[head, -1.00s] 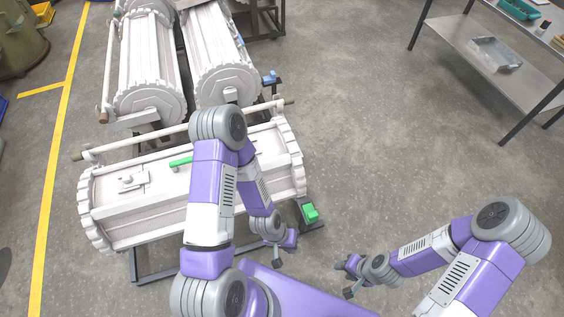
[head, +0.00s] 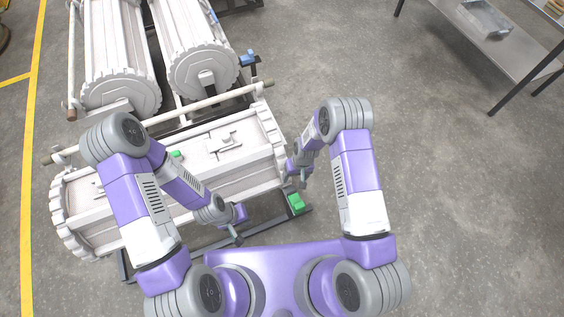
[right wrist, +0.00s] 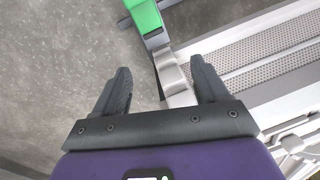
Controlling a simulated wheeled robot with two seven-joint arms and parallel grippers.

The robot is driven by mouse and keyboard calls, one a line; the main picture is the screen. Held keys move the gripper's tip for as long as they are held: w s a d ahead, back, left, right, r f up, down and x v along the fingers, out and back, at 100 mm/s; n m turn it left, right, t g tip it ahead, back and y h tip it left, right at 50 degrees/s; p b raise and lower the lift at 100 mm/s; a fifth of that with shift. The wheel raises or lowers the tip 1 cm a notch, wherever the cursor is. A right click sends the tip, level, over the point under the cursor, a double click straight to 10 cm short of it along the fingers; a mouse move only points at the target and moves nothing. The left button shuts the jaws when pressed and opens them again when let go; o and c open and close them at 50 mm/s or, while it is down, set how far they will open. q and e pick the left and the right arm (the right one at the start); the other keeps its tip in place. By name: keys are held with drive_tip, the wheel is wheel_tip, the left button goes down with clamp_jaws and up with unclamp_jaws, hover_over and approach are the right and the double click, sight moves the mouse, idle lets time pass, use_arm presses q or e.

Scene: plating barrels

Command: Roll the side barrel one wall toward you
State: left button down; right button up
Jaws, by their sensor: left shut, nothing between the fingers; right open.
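The side barrel (head: 190,162) is the white ribbed barrel lying crosswise in front of me, with toothed end rings. A latch fitting (head: 225,141) shows on its upper wall, and a small green handle (head: 176,154) is partly hidden by my left arm. My left gripper (head: 236,232) is shut and empty, low in front of the barrel's near side. My right gripper (head: 294,175) is by the barrel's right end ring. In the right wrist view my right gripper (right wrist: 157,88) is open, with the barrel's perforated wall (right wrist: 270,58) beyond the right finger.
A green block (head: 296,202) sits on the dark frame by the barrel's right end; it shows in the right wrist view (right wrist: 143,15). Two more barrels (head: 120,60) lie behind. A metal shelf (head: 500,38) stands at the back right. The floor on the right is clear.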

wheel_tip(320, 180, up, 2)
drive_tip(key=n+h, duration=0.2)
hover_over(283, 163)
drive_tip(key=shift+s+d+r, duration=0.1)
drive_tip(key=shift+s+d, duration=0.05)
drive_tip(key=f+b, duration=0.2)
drive_tip(key=f, duration=0.5)
drive_tip(key=shift+w+f, duration=0.15)
drive_tip(key=shift+w, duration=0.05)
drive_tip(key=c, duration=1.4)
clamp_jaws()
